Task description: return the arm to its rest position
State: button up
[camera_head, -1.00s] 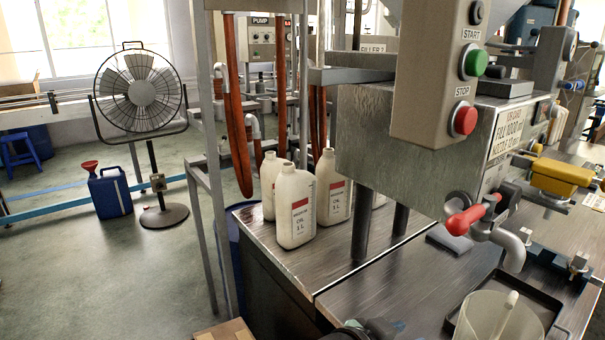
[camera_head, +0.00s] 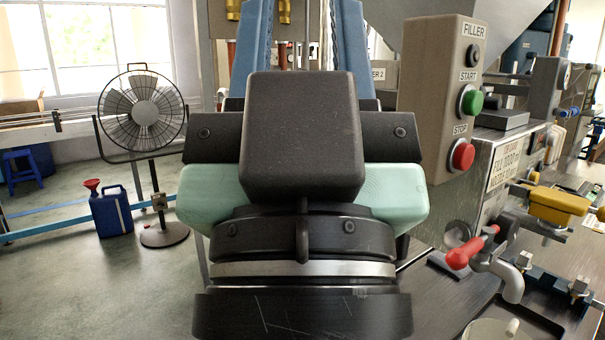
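My gripper (camera_head: 302,40) fills the middle of the head view, seen from behind, with its dark body and teal side pads close to the camera. Its two blue fingers stand upward and apart, with background showing between them. Their tips run out of the top of the frame. I see nothing held in the visible part of the gap. My arm hides the white oil bottles and most of the bench top on the left.
The filler control box (camera_head: 436,100) with green and red buttons stands close to the right of my gripper. A red-handled valve (camera_head: 470,247) sits below it. A floor fan (camera_head: 145,113) and blue jerrycan (camera_head: 111,213) stand at left, with open floor around them.

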notch_tip(320, 180, up, 17)
jog(key=p, duration=1.4)
jog(key=shift+w+f, duration=0.15)
jog(key=shift+w, duration=0.05)
